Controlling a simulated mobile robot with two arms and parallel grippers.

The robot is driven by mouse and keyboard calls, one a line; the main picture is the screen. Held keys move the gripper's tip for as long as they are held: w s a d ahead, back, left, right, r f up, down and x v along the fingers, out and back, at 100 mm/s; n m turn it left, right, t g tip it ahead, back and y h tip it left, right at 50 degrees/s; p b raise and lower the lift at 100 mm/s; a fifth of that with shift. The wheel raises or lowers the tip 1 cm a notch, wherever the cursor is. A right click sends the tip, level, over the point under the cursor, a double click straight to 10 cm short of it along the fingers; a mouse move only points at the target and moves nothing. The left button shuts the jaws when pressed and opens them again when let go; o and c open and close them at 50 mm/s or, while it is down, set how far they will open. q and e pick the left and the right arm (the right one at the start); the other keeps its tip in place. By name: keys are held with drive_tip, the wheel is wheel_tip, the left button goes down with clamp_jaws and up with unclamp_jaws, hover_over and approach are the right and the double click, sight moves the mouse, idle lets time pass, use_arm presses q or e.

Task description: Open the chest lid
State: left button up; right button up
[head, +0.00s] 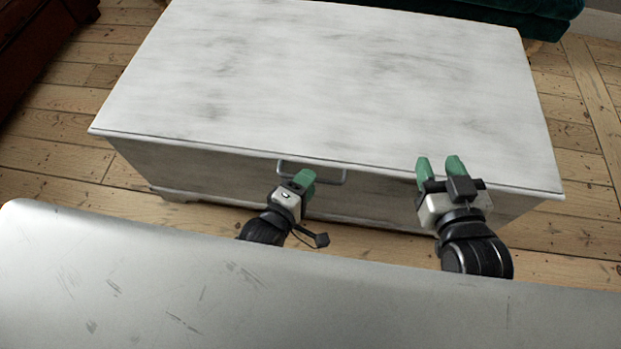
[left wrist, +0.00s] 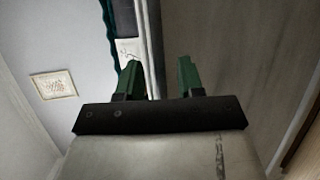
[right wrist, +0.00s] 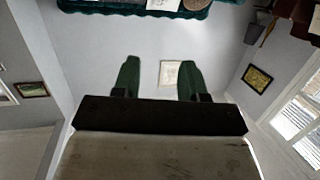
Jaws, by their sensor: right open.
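The chest (head: 200,173) has a whitish, grey-streaked lid (head: 330,80), which lies shut on the darker front. A grey metal bar handle (head: 345,176) is on the front, just under the lid's edge. My left gripper (head: 306,178) is at the handle and hides part of it; I cannot tell whether they touch. My right gripper (head: 440,163) is open and empty by the lid's front edge, right of the handle. Its fingers (right wrist: 157,78) point towards a wall.
A scratched grey surface (head: 300,300) fills the bottom of the head view. A dark green upholstered piece (head: 500,15) stands behind the chest. A dark reddish piece of furniture (head: 35,40) is at the far left. Bare floorboards (head: 50,150) show around the chest.

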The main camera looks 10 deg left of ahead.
use_arm(q)
drive_tip(key=shift+x, duration=1)
use_arm(e)
drive_tip(key=shift+w+a+r+t, duration=0.1)
drive_tip(key=shift+a+r+t, duration=0.05)
drive_tip(key=shift+r+t, duration=0.3)
drive_tip(key=shift+w+a+r+t, duration=0.1)
drive_tip(key=shift+r+t, duration=0.25)
drive_tip(key=shift+r, duration=0.1)
use_arm(q)
drive_tip(key=shift+c, duration=0.2)
clamp_jaws()
